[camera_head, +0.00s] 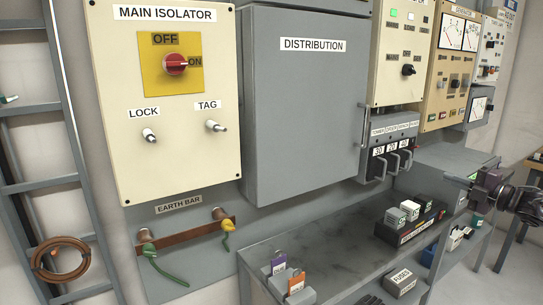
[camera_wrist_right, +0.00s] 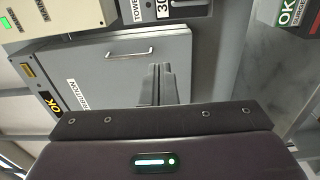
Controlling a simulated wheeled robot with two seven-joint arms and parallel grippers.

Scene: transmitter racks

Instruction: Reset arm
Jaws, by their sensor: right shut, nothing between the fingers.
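My right arm comes in at the right edge of the head view. Its gripper (camera_head: 468,182) hangs in the air in front of the lower right racks, pointing left, and holds nothing. In the right wrist view the fingers (camera_wrist_right: 157,84) are together, with the grey distribution cabinet behind them. My left gripper does not show. The main isolator panel (camera_head: 170,100) has a red rotary switch (camera_head: 176,64) with its pointer towards ON. The distribution cabinet (camera_head: 300,110) is closed.
The earth bar (camera_head: 185,236) has green and yellow clamps. A ladder (camera_head: 60,130) with a coiled cable (camera_head: 60,262) stands left.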

